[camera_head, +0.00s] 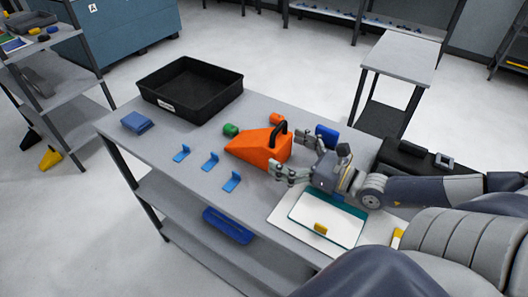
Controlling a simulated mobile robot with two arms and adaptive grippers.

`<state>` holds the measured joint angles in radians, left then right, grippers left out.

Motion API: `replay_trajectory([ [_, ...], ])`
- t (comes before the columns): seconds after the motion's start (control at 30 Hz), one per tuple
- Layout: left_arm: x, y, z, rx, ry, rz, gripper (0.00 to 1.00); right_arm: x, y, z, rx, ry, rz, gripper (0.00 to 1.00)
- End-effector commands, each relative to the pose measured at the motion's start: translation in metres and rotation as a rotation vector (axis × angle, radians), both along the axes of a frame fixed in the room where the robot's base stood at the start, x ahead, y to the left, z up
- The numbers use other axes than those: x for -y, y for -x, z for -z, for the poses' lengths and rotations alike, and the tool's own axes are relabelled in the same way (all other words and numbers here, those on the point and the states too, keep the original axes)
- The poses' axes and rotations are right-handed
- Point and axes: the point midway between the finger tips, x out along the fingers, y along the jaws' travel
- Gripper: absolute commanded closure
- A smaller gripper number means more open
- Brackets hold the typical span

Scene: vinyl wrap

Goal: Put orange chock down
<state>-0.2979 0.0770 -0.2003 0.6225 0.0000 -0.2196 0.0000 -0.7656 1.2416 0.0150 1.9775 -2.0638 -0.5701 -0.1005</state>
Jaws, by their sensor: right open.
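The orange chock (258,146) is a wedge with a black handle (279,133) at its tall end. It sits on the grey tabletop with its thin end pointing left. My right gripper (290,155) is open just right of the chock's tall end, with its fingers beside the handle side. A small gap or light contact between fingers and chock cannot be told apart here. My left gripper is not in view.
A black tray (212,113) stands at the table's (150,157) back left. Small blue brackets (210,161) lie left of the chock. A green piece (231,130) and a blue piece (327,135) are close by.

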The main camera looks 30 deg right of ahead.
Motion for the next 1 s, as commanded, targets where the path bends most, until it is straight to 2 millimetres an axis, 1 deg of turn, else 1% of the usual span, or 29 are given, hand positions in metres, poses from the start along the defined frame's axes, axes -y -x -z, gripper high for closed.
replay_trajectory([
  [0.13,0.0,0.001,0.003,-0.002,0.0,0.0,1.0,-0.003,-0.008,-0.001,0.0,-0.001,0.001,0.02],
  [0.4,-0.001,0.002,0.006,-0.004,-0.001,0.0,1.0,-0.007,-0.015,-0.001,-0.001,-0.002,-0.001,0.02],
  [0.73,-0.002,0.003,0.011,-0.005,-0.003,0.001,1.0,-0.017,-0.04,-0.002,0.001,-0.002,0.0,0.02],
  [1.0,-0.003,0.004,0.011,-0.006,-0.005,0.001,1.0,-0.024,-0.058,-0.002,-0.001,-0.002,0.0,0.02],
])
